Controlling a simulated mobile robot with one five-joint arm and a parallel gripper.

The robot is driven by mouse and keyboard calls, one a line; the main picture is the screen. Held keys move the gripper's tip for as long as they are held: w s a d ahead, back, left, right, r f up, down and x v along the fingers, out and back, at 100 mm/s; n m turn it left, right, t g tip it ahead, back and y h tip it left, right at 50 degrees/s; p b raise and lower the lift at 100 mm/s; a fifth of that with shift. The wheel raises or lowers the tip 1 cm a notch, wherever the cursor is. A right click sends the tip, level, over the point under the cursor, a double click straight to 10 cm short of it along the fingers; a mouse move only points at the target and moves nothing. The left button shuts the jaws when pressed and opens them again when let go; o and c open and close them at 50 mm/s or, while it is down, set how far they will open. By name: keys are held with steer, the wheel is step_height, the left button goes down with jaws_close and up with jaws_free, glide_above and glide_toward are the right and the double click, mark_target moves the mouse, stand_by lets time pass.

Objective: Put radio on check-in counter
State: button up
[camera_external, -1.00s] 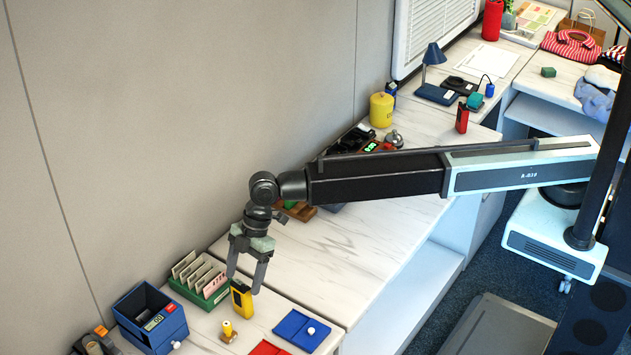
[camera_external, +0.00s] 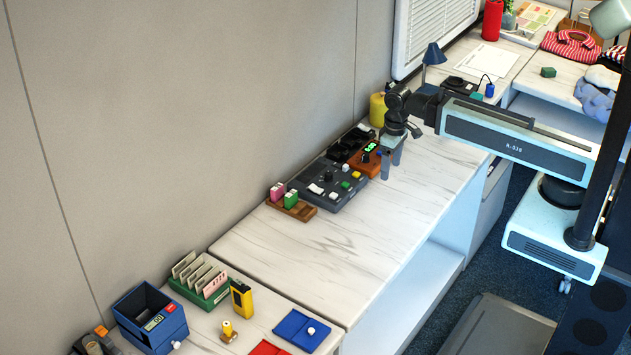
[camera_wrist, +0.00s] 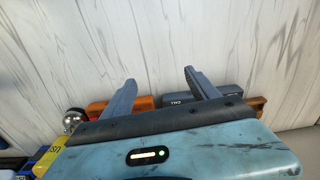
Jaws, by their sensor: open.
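A yellow handheld device with a dark front, which looks like the radio (camera_external: 242,298), stands upright on the marble-topped counter (camera_external: 262,322) at lower left, beside the green card rack. My gripper (camera_external: 390,168) is far from it, above the back of the middle counter (camera_external: 350,240), near the orange device with a green display (camera_external: 366,160). Its fingers point down, are apart and hold nothing. In the wrist view the open fingers (camera_wrist: 160,88) have bare marble and several devices beyond them. I cannot tell which section is the check-in counter.
The green card rack (camera_external: 200,280), a blue box (camera_external: 150,320), a small yellow-and-wood stamp (camera_external: 228,332) and a blue pad (camera_external: 302,330) surround the yellow device. A grey control panel (camera_external: 325,185) lies along the wall. The middle counter's front is clear.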

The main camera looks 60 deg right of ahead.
steer(key=s+d, duration=0.1)
steer(key=s+d+m, duration=0.1)
steer(key=shift+d, duration=0.35)
steer(key=shift+c, duration=0.3)
steer(key=shift+w, duration=0.1)
steer(key=c, duration=0.3)
steer(key=shift+a, duration=0.1)
